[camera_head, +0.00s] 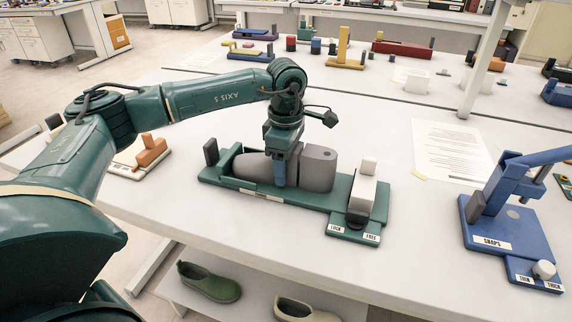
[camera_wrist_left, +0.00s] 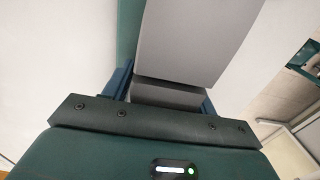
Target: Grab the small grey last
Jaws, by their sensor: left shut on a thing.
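The grey last (camera_head: 248,170) lies in the green fixture (camera_head: 212,175) on the white table, in the head view. A taller grey block-like part (camera_head: 318,168) stands at its right end. In the left wrist view a large grey surface (camera_wrist_left: 195,40) fills the upper middle, with a darker grey part (camera_wrist_left: 165,95) between the blue fingers. The far finger is hidden in the head view. My right gripper is not in view.
A white lever block (camera_head: 362,190) stands at the fixture's right end by the LOCK and FREE labels. A blue device (camera_head: 490,225) stands at the right. A paper sheet (camera_head: 450,150) lies behind. An orange piece (camera_head: 150,150) sits at the left. Shoes lie on the shelf below.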

